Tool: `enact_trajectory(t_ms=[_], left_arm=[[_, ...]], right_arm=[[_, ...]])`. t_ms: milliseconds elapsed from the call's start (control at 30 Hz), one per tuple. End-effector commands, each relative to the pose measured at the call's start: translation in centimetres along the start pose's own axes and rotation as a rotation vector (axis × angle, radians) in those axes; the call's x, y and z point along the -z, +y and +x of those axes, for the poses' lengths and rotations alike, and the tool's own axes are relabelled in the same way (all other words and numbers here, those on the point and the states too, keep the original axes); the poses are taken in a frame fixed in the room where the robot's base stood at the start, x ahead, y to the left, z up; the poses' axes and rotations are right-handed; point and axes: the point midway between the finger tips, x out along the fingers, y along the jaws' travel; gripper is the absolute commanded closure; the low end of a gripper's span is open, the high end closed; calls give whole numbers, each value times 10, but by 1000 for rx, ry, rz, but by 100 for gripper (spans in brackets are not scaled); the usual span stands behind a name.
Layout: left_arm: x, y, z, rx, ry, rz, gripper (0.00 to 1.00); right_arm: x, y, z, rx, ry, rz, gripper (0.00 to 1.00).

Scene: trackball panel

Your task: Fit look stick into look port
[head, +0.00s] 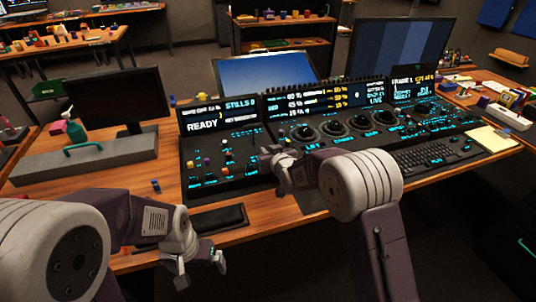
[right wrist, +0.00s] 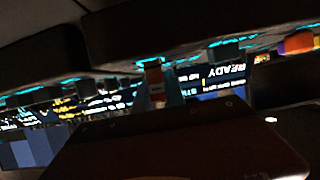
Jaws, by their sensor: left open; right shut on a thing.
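My right gripper (head: 272,166) is over the right part of the left control panel (head: 235,188), close to its surface. It is shut on a small stick, apparently the look stick, which the gripper hides in the head view. In the right wrist view, a small orange and pale piece (right wrist: 153,68) shows between the fingertips (right wrist: 157,93), beneath a dark overhang. I cannot tell whether the stick touches a port. The look port cannot be picked out, as the panel labels are too small to read. My left gripper (head: 202,272) is open and empty in front of the desk's front edge.
Several small coloured sticks (head: 207,166) stand on the left panel. A row of black trackballs (head: 333,129) and a keyboard (head: 436,153) lie to the right. A dark pad (head: 217,219) lies at the front.

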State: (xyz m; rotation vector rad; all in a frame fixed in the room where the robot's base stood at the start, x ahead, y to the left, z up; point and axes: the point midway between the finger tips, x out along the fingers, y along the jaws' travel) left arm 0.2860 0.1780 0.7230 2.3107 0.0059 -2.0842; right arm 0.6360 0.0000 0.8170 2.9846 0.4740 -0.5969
Motion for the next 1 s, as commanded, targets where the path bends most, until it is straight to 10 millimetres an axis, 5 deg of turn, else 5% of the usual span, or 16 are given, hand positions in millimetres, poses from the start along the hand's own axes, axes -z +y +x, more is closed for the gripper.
enact_trajectory(t_ms=[333,367,433,833,1000], left_arm=[[0,0,5,0,0,0,0],[0,0,4,0,0,0,0],[0,0,3,0,0,0,0],[0,0,-3,0,0,0,0],[0,0,-5,0,0,0,0]], right_arm=[[-4,0,2,0,3,0,100],[-4,0,2,0,3,0,82],[-3,0,1,0,3,0,63],[3,0,-2,0,3,0,63],[2,0,-34,0,4,0,63]])
